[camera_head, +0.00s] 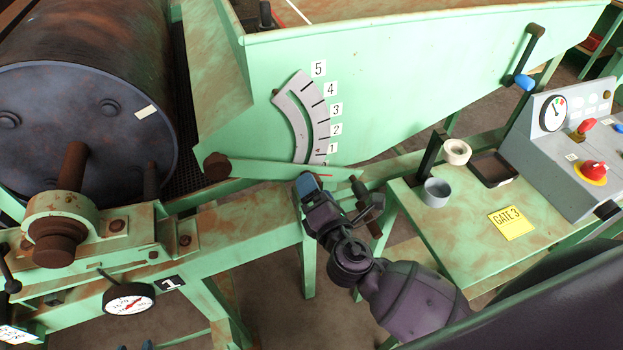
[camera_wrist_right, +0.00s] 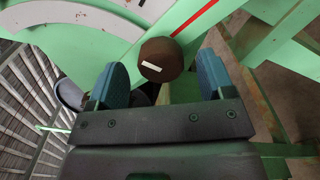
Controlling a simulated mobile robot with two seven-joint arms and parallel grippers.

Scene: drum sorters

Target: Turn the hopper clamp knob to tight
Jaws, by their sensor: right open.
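The clamp knob (camera_wrist_right: 160,60) is a brown, rounded knob with a white mark on its face, seen in the right wrist view. It sits just beyond and between the two blue fingertips of my right gripper (camera_wrist_right: 161,82), with space on both sides, and neither finger visibly touches it. In the head view my right gripper (camera_head: 308,186) is at the free end of the green lever arm (camera_head: 262,169), by the bottom of the numbered scale, and hides the knob there. My right gripper is open and empty.
The green hopper (camera_head: 400,85) carries a curved slotted plate (camera_head: 306,110) numbered 1 to 5. A large drum (camera_head: 75,130) stands at left.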

